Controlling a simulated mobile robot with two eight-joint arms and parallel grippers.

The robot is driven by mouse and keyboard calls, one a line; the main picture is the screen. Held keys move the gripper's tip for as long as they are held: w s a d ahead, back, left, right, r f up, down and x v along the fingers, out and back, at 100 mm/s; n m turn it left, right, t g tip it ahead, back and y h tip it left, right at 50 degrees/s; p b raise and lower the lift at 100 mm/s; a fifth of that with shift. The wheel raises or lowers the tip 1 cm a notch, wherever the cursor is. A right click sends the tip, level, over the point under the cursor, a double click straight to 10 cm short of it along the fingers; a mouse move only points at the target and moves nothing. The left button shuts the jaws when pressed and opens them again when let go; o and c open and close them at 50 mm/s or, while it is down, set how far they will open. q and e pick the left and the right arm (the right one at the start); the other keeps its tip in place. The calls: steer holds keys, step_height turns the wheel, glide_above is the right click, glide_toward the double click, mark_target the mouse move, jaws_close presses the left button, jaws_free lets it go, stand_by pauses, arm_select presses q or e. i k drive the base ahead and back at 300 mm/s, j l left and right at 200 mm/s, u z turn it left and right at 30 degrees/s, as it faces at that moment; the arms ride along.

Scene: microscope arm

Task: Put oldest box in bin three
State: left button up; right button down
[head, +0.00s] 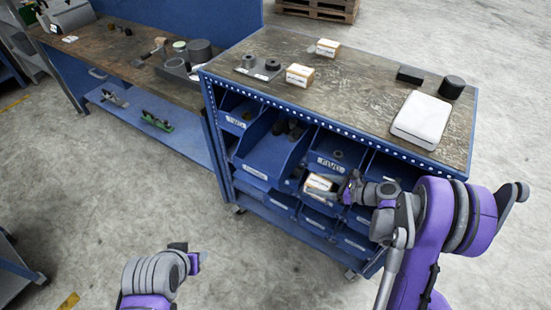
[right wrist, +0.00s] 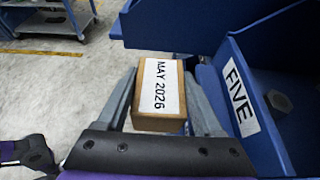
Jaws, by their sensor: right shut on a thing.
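My right gripper (head: 340,187) is shut on a small cardboard box (head: 320,185) with a white label, held in front of the bin rack. In the right wrist view the label on this box (right wrist: 158,92) reads MAY 2026, and it sits between both fingers. Two similar boxes stand on the cart top, one near the front edge (head: 299,75) and one farther back (head: 327,47); their dates are too small to read. A blue bin labelled FIVE (right wrist: 240,95) is right beside the held box. I cannot make out which bin is three. My left gripper (head: 196,260) is low at left, its jaws unclear.
The blue cart (head: 345,122) holds several bins, one large bin (head: 268,150) jutting out. On its top are a white device (head: 421,120), a black cylinder (head: 452,87) and a black block (head: 410,74). A workbench (head: 115,55) stands at left. Open floor lies in front.

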mark_target(267, 163)
steer(key=i+j+z, duration=0.15)
steer(key=j+z, duration=0.6)
steer(key=i+j+z, duration=0.1)
steer(key=j+z, duration=1.1)
steer(key=j, duration=0.3)
steer(key=k+j+z, duration=0.15)
steer(key=j+z, duration=0.3)
steer(key=j, duration=0.1)
